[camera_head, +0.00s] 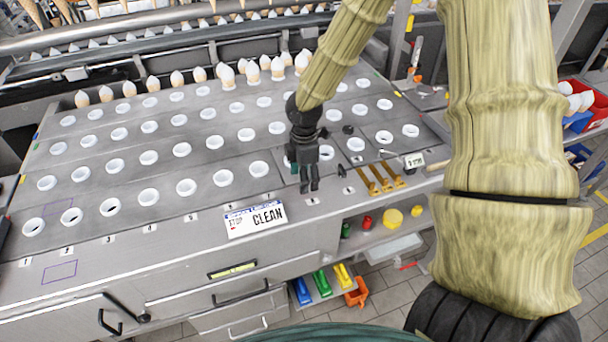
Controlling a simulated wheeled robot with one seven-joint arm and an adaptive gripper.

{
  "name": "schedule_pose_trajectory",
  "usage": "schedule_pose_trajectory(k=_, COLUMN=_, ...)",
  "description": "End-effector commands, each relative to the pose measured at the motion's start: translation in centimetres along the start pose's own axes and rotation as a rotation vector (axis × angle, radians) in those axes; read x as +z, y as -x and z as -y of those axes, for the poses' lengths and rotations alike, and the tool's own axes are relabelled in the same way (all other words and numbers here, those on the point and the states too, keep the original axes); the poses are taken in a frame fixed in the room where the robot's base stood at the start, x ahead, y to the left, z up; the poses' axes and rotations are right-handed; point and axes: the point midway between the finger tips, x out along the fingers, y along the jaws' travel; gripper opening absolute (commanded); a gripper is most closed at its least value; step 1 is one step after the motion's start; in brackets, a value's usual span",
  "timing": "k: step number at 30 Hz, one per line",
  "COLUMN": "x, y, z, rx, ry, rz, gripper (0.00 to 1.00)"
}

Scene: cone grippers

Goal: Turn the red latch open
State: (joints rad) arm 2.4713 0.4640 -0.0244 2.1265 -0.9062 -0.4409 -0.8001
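I cannot make out a red latch for certain.
The metal table (105,228) has rows of white-rimmed holes, with filled cones along the back. Colored bins (322,283) sit below. My arm hides part of the right side.

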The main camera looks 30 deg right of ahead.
Motion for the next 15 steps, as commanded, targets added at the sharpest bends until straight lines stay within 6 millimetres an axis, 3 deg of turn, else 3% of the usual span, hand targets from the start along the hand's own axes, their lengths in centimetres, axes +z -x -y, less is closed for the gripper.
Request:
schedule_pose_trajectory(k=8, x=0.00, y=-0.06, z=-0.02, rx=0.001, ry=0.000, rz=0.000, gripper=0.61)
schedule_pose_trajectory(k=15, x=-0.01, y=-0.04, z=-0.03, rx=0.001, ry=0.000, rz=0.000, gripper=0.17)
